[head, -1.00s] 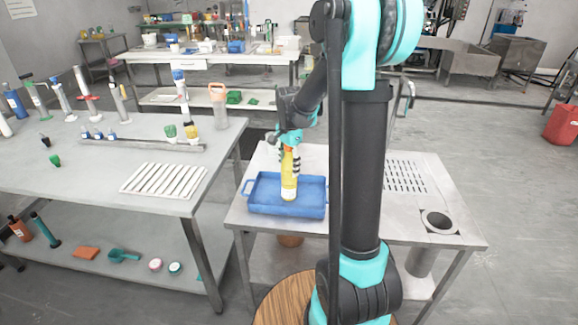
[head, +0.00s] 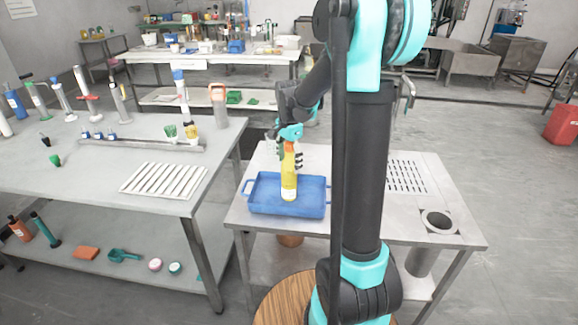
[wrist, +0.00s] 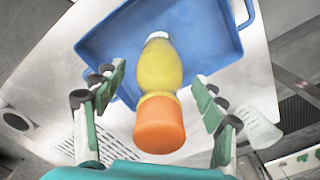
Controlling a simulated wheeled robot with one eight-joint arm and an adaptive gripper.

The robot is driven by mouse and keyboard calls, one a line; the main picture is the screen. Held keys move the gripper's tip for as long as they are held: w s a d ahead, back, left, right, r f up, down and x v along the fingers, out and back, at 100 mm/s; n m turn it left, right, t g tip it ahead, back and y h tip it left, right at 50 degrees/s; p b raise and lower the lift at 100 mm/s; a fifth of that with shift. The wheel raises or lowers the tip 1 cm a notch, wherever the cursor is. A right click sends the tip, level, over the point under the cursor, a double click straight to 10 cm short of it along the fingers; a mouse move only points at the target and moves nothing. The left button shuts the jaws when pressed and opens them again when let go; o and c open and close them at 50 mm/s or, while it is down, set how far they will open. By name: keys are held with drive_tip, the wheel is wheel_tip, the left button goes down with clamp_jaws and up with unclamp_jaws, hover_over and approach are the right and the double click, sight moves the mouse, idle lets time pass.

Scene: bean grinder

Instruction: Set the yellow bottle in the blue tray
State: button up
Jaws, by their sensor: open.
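The yellow bottle (head: 289,184) with an orange cap stands upright inside the blue tray (head: 262,205), near its middle. In the wrist view the bottle (wrist: 158,68) shows its orange cap towards me, with the blue tray (wrist: 110,45) behind it. My gripper (head: 290,158) is at the upper part of the bottle. In the wrist view my gripper (wrist: 160,100) is open, its fingers on either side of the bottle with gaps between them and it. Part of the tray's right side is close to my arm in the head view.
The tray sits on a grey metal table (head: 410,225) with a slotted grille and a round hole at right. A longer workbench (head: 60,165) at left holds several bottles, tools and a white ribbed plate (head: 163,180).

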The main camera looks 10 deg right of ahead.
sight(289, 143)
wheel_tip(289, 143, up, 10)
drive_tip(key=shift+r, duration=0.1)
idle(0.5)
